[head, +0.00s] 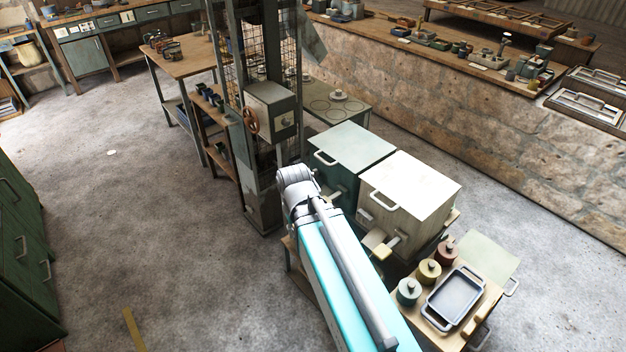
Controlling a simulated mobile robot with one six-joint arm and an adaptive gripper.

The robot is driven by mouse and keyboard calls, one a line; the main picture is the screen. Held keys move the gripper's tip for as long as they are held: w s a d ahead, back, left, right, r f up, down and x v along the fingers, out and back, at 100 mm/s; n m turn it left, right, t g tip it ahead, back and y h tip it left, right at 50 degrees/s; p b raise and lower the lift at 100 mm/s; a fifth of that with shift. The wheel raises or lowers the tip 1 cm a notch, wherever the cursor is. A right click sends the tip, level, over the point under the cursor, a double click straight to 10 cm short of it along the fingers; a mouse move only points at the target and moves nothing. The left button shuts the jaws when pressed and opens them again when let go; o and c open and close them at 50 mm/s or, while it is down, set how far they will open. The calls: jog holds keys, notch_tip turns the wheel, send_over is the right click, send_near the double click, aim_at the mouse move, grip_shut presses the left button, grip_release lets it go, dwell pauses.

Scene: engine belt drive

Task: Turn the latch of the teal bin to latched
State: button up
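The teal bin (347,150) stands on a low stand right of the centre. Its flat lid is down and has a pale handle (324,158) at the left edge. My arm covers much of the bin's front, and I cannot make out its latch or which way it is turned. My turquoise arm reaches up from the bottom edge, with a grey joint at its far end just left of the bin. My gripper does not show; whether it touches the bin cannot be seen.
A white bin (428,182) stands close on the right of the teal bin. A small table with several round canisters (408,292) and a dark tray (454,298) is in front. A caged metal frame (262,205) stands behind left. The floor at left is open.

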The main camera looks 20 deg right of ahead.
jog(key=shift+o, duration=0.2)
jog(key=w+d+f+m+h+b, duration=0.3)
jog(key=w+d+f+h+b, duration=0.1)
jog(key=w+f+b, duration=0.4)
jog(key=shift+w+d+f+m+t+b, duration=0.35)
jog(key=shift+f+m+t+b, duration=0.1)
jog(key=shift+b, duration=0.4)
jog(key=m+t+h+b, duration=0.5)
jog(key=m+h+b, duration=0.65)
jog(key=b, duration=1.75)
send_near(313, 178)
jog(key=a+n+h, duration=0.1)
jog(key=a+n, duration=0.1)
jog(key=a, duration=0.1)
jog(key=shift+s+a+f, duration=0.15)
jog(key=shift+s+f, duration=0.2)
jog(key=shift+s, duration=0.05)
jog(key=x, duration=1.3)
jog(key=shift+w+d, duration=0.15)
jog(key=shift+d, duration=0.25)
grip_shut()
